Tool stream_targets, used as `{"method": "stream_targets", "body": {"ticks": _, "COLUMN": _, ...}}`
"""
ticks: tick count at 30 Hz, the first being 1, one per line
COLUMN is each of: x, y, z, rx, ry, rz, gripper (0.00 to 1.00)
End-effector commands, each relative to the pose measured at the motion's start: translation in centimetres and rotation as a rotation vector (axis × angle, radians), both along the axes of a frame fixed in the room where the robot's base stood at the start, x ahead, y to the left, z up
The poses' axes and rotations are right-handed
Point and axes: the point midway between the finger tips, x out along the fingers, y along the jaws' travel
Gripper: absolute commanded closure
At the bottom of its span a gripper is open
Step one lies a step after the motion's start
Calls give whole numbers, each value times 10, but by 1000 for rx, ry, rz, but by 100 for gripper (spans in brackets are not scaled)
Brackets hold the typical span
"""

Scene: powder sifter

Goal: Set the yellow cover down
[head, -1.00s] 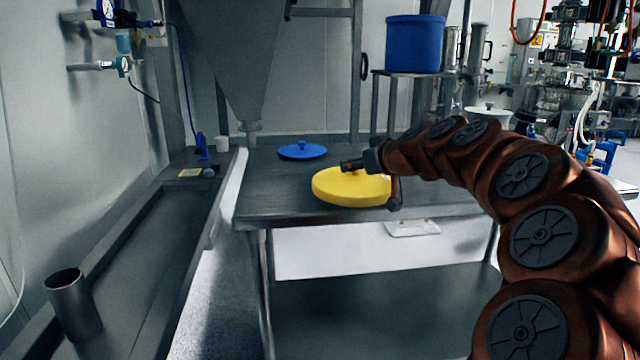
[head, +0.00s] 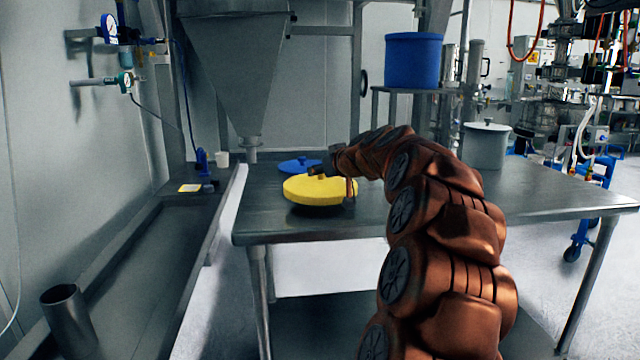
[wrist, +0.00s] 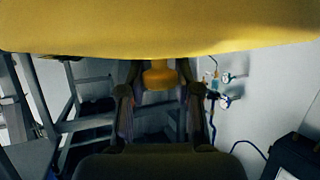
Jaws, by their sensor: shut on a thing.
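The yellow cover (head: 318,192) is a thick round disc, held level over the left part of the steel table (head: 420,215). A shadow lies just under it; it looks slightly above the tabletop, but I cannot tell the exact gap. My gripper (head: 326,172) is at the cover's upper side toward the right. In the wrist view the cover (wrist: 160,25) fills the top, and its yellow knob (wrist: 160,76) sits between the two fingers of my gripper (wrist: 160,92). The fingers are shut on the knob.
A blue lid (head: 298,166) lies behind the cover, partly hidden by it. A grey lidded pot (head: 487,148) stands on the table at the back right. A blue tub (head: 414,60) is on a raised shelf. A hopper (head: 240,75) hangs at the back left. The table's right side is clear.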

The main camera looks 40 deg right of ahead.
Motion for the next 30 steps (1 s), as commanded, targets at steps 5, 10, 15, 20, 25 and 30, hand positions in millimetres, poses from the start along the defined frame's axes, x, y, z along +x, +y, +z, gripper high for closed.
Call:
{"method": "stream_targets", "body": {"ticks": 5, "x": 7, "y": 0, "z": -9, "rx": 1, "ry": 1, "rz": 2, "gripper": 100}}
{"method": "stream_targets", "body": {"ticks": 10, "x": 6, "y": 1, "z": -31, "rx": 4, "ry": 2, "rz": 3, "gripper": 100}}
{"method": "stream_targets", "body": {"ticks": 15, "x": 6, "y": 0, "z": -37, "rx": 1, "ry": 0, "rz": 1, "gripper": 100}}
{"method": "stream_targets", "body": {"ticks": 20, "x": 6, "y": 0, "z": -36, "rx": 0, "ry": 0, "rz": 1, "gripper": 100}}
{"method": "stream_targets", "body": {"ticks": 25, "x": 6, "y": 0, "z": -40, "rx": 1, "ry": 0, "rz": 2, "gripper": 100}}
{"method": "stream_targets", "body": {"ticks": 30, "x": 6, "y": 0, "z": -38, "rx": 0, "ry": 0, "rz": 1, "gripper": 50}}
